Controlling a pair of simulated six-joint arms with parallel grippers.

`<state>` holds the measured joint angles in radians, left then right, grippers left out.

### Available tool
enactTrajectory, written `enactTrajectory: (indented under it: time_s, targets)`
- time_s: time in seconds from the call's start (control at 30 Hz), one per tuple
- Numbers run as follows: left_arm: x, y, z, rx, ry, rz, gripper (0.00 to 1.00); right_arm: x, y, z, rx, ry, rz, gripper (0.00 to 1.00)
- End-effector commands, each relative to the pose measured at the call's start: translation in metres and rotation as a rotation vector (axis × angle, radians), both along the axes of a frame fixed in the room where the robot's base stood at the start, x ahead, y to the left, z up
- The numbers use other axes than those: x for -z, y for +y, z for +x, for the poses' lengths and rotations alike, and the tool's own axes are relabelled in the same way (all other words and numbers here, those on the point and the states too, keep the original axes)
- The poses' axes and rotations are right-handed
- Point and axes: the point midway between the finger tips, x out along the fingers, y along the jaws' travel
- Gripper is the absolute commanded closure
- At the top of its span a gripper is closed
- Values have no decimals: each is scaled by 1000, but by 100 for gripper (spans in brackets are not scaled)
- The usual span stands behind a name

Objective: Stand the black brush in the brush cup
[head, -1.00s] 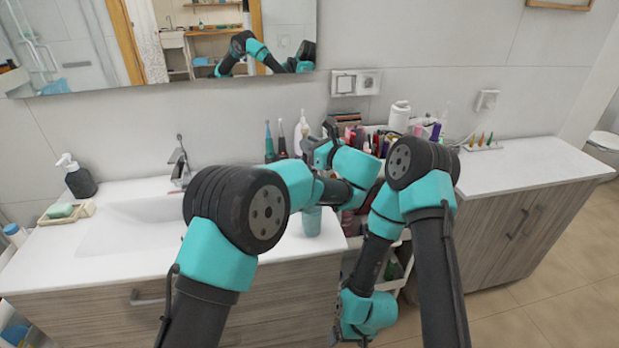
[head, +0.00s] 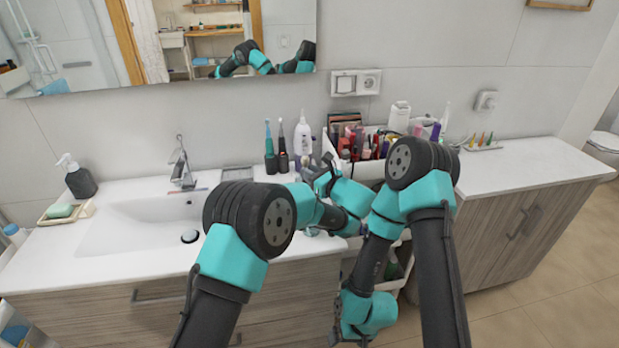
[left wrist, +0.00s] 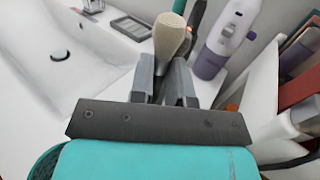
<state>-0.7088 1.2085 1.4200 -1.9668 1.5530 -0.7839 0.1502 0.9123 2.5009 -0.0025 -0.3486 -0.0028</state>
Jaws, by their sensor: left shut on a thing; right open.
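My left gripper (left wrist: 168,82) is shut on a brush (left wrist: 173,36) with a cream bristle head and a dark lower part. The bristles point up past the fingertips in the left wrist view; the fingers hide most of the handle. In the head view my left gripper (head: 322,182) is over the right end of the sink counter, near the cart, and its arm partly covers it.
Crowded cosmetics (head: 365,145) fill the cart top to the right. The sink basin (head: 140,222) lies left. The right cabinet top (head: 530,165) is mostly clear.

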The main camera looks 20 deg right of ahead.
Motion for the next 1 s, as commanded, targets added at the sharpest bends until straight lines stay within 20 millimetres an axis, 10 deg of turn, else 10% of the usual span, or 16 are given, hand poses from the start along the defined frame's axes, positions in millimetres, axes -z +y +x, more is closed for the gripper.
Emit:
enactTrajectory:
  time_s: [0.57, 0.6, 1.0]
  targets:
    - [19, 0, 0, 0, 0, 0, 100, 0, 0, 0, 0, 0, 0, 12]
    - [18, 0, 0, 0, -1, -1, 80, 0, 0, 0, 0, 0, 0, 12]
    - [18, 0, 0, 0, -1, -1, 58, 0, 0, 0, 0, 0, 0, 12]
